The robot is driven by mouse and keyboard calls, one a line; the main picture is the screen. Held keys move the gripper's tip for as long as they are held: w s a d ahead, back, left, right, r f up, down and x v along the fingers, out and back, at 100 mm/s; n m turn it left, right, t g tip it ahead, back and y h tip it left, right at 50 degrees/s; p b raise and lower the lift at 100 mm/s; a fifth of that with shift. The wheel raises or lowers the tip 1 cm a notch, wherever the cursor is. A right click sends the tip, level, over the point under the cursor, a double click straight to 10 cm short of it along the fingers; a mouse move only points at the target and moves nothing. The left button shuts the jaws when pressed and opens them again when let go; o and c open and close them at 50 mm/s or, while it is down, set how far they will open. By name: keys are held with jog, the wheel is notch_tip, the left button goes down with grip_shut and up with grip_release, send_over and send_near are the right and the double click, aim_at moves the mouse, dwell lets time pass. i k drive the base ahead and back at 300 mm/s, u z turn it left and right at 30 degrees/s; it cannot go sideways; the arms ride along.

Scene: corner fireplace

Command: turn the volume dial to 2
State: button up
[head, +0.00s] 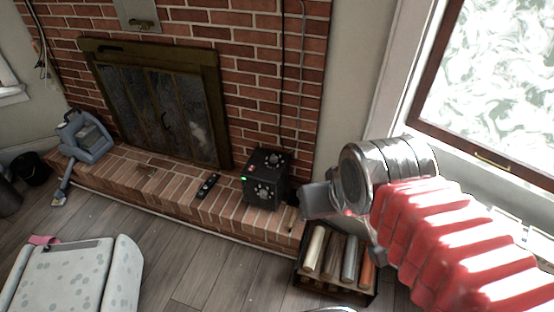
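A small black box (283,188) stands on the brick hearth near its right end. A round dial (264,191) with pale marks around it is on its front face, and another knob (274,159) is on its top. The marks are too small to read, so I cannot tell the settings or which one is the volume dial. My gripper (312,201) is just right of the box in the picture, apparently apart from the front dial. Its fingers are seen edge-on, so their opening is unclear.
A rack (334,291) with several coloured rolls stands on the floor below my gripper. A grey-blue appliance (83,138) sits at the hearth's left end. A spotted pale seat (75,275) is at lower left.

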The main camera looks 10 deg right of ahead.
aim_at(274, 158)
jog(key=k, duration=1.3)
jog(key=u, duration=0.45)
jog(key=i, duration=1.25)
jog(key=u, duration=0.75)
jog(key=i, duration=1.45)
jog(key=z, duration=0.05)
